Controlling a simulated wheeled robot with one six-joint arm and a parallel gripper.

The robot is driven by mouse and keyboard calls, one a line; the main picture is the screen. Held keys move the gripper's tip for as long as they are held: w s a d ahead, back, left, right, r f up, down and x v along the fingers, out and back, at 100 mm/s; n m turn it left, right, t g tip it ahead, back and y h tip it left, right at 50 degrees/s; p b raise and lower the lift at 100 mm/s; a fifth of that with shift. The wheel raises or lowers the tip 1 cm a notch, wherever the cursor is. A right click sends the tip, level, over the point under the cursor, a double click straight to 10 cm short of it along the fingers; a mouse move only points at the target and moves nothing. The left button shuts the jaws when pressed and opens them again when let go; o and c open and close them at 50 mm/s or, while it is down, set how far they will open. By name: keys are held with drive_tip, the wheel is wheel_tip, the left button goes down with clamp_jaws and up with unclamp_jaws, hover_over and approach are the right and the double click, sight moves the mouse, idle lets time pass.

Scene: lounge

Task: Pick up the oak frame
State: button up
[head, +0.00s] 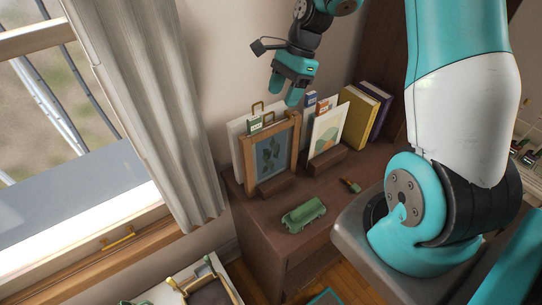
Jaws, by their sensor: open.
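The oak frame (294,156) stands nearly upright on a brown cabinet, a picture with a dark leaf shape on blue inside it. It rests in a small dark wooden stand (275,187). My gripper (284,92) is above the frame's upper right part in the head view, pointing down, open and empty. It appears apart from the frame; the exact height between them is hard to tell. A green tag with a brass-coloured loop (255,121) shows behind the frame's upper left corner.
A pale print (325,133) stands in a second wooden holder (327,163) to the right, with yellow and purple books (358,116) behind. A green toy car (303,214) lies in front on the cabinet top (337,195). A curtain (165,110) hangs at the left.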

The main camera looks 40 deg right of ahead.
sight(273, 124)
drive_tip(key=x, duration=0.3)
drive_tip(key=shift+a+f, duration=0.15)
drive_tip(key=shift+f, duration=0.1)
drive_tip(key=p+x, duration=0.1)
drive_tip(key=x, duration=0.2)
drive_tip(key=p+x, duration=0.1)
drive_tip(key=shift+s+a+f+p, duration=0.3)
drive_tip(key=shift+s+f+p, duration=0.05)
drive_tip(key=shift+s, duration=0.05)
drive_tip(key=shift+f, duration=0.35)
clamp_jaws()
